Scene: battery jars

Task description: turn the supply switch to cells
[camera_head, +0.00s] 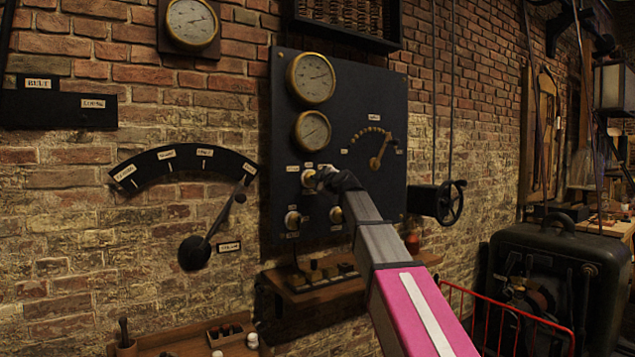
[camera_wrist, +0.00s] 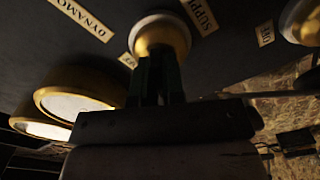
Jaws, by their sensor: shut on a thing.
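The supply switch is a round brass knob with a pale face (camera_wrist: 160,35) on the dark panel (camera_head: 365,95). A label reading "SUPPL", partly cut off, is beside it in the wrist view, with a "DYNAMO" label on the other side and a small label by the knob. My gripper (camera_wrist: 160,65) is shut on this knob, its dark fingers reaching up to it. In the head view my gripper (camera_head: 322,179) is at the panel's left part, and my arm hides much of the knob. Which label the knob points to cannot be told.
Two brass gauges (camera_head: 311,76) are above the knob. Other knobs (camera_head: 292,220) are below it. A lever dial (camera_head: 378,160) is to the right. A wooden shelf (camera_head: 310,295) juts out under the panel. A large wall lever (camera_head: 194,253) is at left.

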